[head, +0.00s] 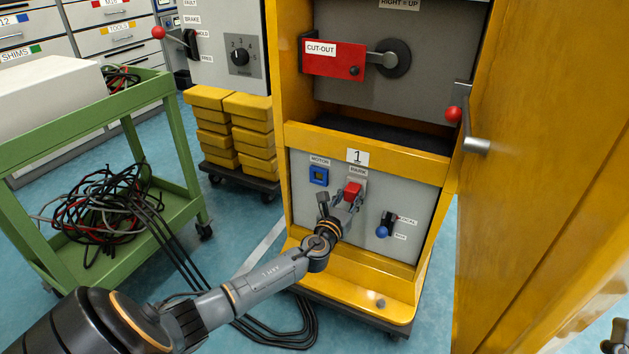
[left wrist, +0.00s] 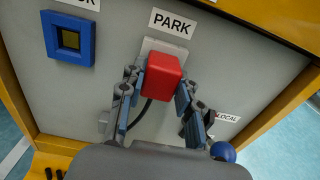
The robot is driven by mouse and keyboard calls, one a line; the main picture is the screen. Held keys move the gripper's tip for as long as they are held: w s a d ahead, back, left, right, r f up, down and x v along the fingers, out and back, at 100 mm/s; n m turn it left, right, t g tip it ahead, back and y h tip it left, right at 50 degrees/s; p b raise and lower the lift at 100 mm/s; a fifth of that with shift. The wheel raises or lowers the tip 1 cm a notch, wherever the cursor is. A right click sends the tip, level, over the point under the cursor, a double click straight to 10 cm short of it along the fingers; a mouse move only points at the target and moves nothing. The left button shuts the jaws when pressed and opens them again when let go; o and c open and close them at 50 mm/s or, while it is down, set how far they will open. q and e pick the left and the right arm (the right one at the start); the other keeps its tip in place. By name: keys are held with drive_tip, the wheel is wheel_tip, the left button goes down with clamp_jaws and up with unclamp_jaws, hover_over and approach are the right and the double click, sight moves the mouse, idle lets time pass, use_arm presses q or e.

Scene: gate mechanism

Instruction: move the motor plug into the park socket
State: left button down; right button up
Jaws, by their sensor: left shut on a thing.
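The red motor plug (head: 352,189) is at the park socket plate, under the PARK label, on the grey lower panel. In the left wrist view the plug (left wrist: 162,76) covers the socket opening, so how deep it sits cannot be told. A black cable runs down from it. My left gripper (head: 347,198) is shut on the plug, with one finger on each side; the fingers also show in the left wrist view (left wrist: 160,96). The blue motor socket (head: 319,176), to the left, is empty. A grey part at the lower right edge may be my right gripper (head: 616,337).
A blue-knobbed lever (head: 384,227) is right of the plug, near the LOCAL label. The yellow cabinet's open door (head: 545,160) stands at the right. A green cart (head: 110,135) with tangled cables is at the left. Black cables lie on the floor below my arm.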

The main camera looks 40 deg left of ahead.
use_arm(q)
drive_tip(key=shift+a+r, duration=0.1)
drive_tip(key=c, duration=1.5)
unclamp_jaws()
drive_tip(key=shift+o, duration=0.2)
drive_tip(key=shift+w, duration=0.15)
drive_tip(key=o, duration=0.6)
drive_tip(key=v, duration=1.2)
